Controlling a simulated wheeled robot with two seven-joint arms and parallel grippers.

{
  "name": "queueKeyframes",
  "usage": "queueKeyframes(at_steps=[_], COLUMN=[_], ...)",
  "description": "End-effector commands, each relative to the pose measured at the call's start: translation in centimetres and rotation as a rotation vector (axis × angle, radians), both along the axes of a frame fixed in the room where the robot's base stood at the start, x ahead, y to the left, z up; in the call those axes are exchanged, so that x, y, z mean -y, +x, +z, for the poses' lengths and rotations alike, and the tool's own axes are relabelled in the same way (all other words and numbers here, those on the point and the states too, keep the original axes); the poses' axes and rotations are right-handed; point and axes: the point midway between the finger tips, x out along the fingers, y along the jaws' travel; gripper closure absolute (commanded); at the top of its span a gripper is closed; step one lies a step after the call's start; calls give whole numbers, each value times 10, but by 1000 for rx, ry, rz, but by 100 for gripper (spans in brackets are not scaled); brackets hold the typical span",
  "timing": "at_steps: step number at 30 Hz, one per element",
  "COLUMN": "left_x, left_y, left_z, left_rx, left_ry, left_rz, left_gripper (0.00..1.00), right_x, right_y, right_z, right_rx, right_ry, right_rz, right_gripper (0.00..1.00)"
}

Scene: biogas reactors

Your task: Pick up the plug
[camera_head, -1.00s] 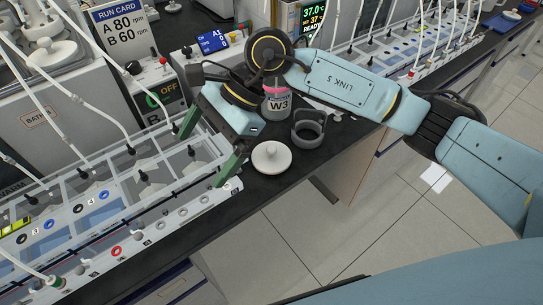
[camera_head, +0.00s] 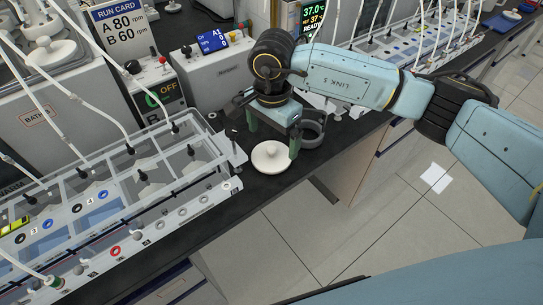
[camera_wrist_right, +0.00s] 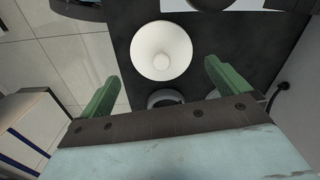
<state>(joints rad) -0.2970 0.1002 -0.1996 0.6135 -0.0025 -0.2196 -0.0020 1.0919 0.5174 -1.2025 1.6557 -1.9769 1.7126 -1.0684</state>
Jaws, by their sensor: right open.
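The white round plug (camera_head: 271,157) with a small raised knob lies on the black bench top, near its front edge. In the right wrist view the plug (camera_wrist_right: 161,50) shows from above, just beyond and between the fingers. My right gripper (camera_head: 272,133) is open, its green fingers pointing down just behind the plug; I see no contact with it. In the right wrist view my right gripper (camera_wrist_right: 162,76) has its two fingers apart. A round grey-white thing, partly hidden by the gripper body, shows between them. My left gripper is out of view.
A grey ring-shaped holder (camera_head: 311,128) stands right beside the gripper. A clear-lidded bath (camera_head: 150,180) with tubes lies to the left. A control box (camera_head: 218,68) stands behind.

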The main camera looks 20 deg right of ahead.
Motion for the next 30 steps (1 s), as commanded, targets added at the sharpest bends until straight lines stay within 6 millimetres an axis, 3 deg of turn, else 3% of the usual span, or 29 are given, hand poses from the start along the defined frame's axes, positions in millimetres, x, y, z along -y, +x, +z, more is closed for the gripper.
queueKeyframes(at_steps=[5, 12, 19, 27, 30], left_x=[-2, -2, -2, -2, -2], left_y=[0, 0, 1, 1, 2], left_z=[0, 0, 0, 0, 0], left_rx=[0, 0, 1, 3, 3], left_ry=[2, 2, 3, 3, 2], left_rz=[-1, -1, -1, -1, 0], left_gripper=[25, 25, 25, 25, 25], right_x=[-1, -2, -2, -2, -2], right_y=[0, 1, 2, 2, 2], right_z=[-14, -49, -53, -52, -52], right_rx=[-4, -3, 0, -1, 0], right_ry=[1, 2, 1, 1, 1], right_rz=[0, 0, 0, 0, 0], right_gripper=[0, 0, 0, 33, 35])
